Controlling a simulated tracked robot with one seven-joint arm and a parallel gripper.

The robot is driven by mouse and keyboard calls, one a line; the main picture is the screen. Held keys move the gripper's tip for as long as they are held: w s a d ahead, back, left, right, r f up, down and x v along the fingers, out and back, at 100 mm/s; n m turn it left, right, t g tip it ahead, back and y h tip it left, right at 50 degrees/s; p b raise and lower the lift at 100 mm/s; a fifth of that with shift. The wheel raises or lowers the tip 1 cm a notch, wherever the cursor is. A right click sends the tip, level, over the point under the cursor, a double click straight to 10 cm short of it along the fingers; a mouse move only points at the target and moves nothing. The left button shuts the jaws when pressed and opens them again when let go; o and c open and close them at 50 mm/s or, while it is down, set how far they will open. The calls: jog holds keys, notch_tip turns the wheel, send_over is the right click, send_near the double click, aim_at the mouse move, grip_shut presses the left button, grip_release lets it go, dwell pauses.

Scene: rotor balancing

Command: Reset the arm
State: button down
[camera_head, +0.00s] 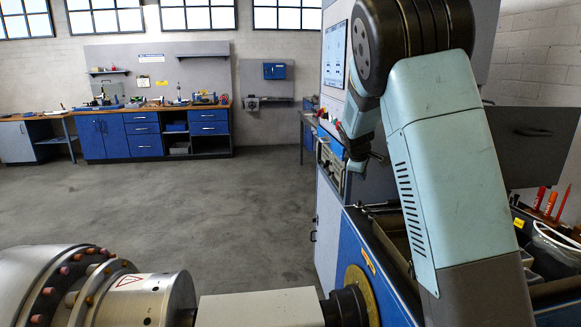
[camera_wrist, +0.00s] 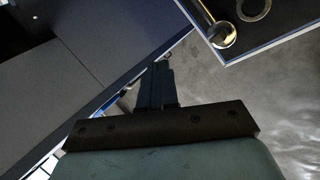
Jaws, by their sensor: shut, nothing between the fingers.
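My arm fills the right of the head view, bent over at the top with its light blue forearm coming down. My gripper (camera_head: 357,166) hangs at the end of the arm, in front of the grey cabinet. In the wrist view my gripper (camera_wrist: 163,66) shows as thin dark fingers, shut and empty. It points out over the gap between a dark panel and a dark tray, and touches nothing that I can see.
A rotor (camera_head: 120,295) lies at the front left. A blue workbench (camera_head: 105,138) stands along the far wall. In the wrist view a dark tray (camera_wrist: 283,28) holds a shiny round part and a ring. The grey floor (camera_head: 190,205) is clear.

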jog(key=s+d+r+m+y, duration=0.2)
jog(key=s+r+m, duration=0.25)
jog(key=s, duration=0.75)
jog(key=s+d+r+m+y, duration=0.1)
jog(key=s+r+m, duration=0.35)
jog(key=s, duration=0.75)
jog(key=s+a+r+m, duration=0.1)
jog(key=s+a+m, duration=0.1)
jog(key=s, duration=2.1)
jog(key=shift+a+m+g, duration=0.3)
jog(key=shift+m, duration=0.3)
